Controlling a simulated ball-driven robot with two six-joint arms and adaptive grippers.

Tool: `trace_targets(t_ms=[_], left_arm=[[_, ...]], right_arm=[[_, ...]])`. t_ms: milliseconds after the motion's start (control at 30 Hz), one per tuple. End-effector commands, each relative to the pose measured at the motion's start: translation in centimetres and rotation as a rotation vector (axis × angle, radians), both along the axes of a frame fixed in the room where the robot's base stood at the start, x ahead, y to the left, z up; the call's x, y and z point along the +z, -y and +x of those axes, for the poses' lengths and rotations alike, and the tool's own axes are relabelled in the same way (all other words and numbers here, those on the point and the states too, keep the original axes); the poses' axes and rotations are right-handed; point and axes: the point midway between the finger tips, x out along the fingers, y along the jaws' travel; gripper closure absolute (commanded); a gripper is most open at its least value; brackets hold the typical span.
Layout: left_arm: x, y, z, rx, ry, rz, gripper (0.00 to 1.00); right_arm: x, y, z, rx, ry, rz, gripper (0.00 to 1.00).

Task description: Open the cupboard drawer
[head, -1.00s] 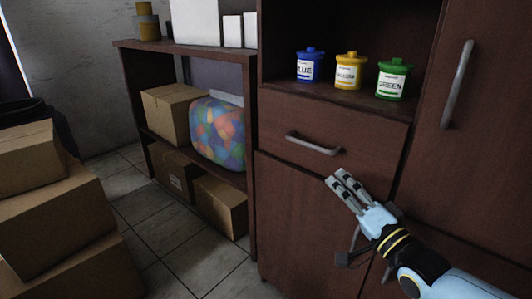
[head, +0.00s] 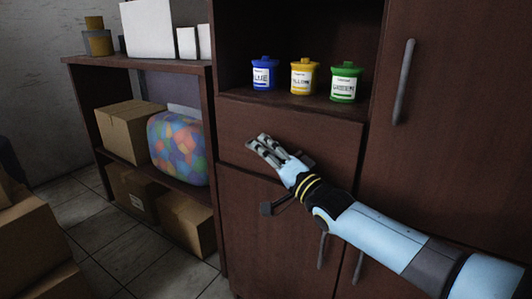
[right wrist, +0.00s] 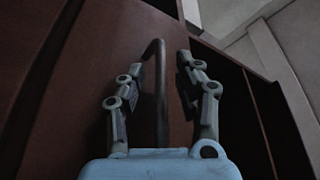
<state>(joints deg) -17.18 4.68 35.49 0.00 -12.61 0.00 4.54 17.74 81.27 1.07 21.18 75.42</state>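The brown cupboard drawer (head: 235,128) is shut, below the open shelf with the paint pots. My right gripper (head: 257,143) is in front of the drawer and covers its grey bar handle in the head view. In the right wrist view, the handle (right wrist: 161,100) stands between the two fingers of my right gripper (right wrist: 170,52). The fingers are apart, with a visible gap between the handle and the right-hand finger. My left gripper is not in view.
Blue (head: 264,74), yellow (head: 304,77) and green (head: 345,83) pots stand on the shelf above the drawer. A tall door handle (head: 403,82) is at the right. A low shelf unit (head: 140,60) and cardboard boxes (head: 35,245) are at the left.

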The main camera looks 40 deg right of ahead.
Motion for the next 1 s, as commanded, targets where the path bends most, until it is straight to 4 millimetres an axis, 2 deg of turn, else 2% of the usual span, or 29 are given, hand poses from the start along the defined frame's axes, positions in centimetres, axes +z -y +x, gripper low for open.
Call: trace_targets(t_ms=[167,433,1000], left_arm=[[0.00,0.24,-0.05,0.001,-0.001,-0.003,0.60],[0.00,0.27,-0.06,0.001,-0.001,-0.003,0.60],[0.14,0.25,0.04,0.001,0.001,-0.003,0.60]], right_arm=[[0.02,-0.01,0.00,0.000,0.000,0.000,0.66],[0.02,-0.01,-0.03,0.001,0.001,0.000,1.00],[0.00,-0.25,-0.15,0.000,0.000,0.000,1.00]])
